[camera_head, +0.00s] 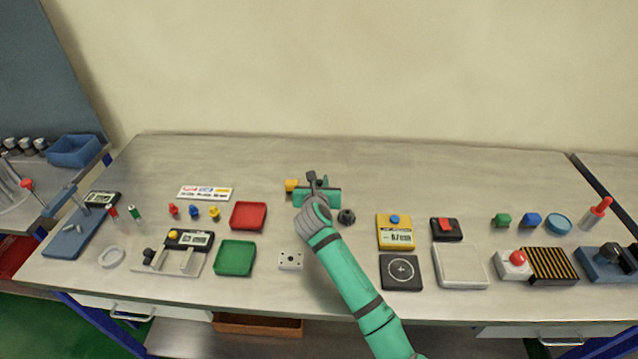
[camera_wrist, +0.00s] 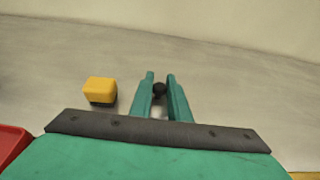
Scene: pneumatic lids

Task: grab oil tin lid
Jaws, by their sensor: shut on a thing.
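My gripper (camera_head: 320,192) is over the back middle of the bench. In the wrist view its two teal fingers (camera_wrist: 160,84) are closed on a small dark round piece (camera_wrist: 159,89), which looks like the oil tin lid. Most of the lid is hidden by the fingers, and the tin itself cannot be made out. In the head view a dark piece (camera_head: 311,175) shows just behind the gripper. I cannot tell how far the lid is above the bench.
A yellow block with a dark base (camera_wrist: 101,90) stands left of the fingers; it also shows in the head view (camera_head: 291,185). A dark knobbed part (camera_head: 346,217) lies to the right. Red (camera_head: 248,216) and green (camera_head: 235,258) trays are to the left. The bench's back strip is clear.

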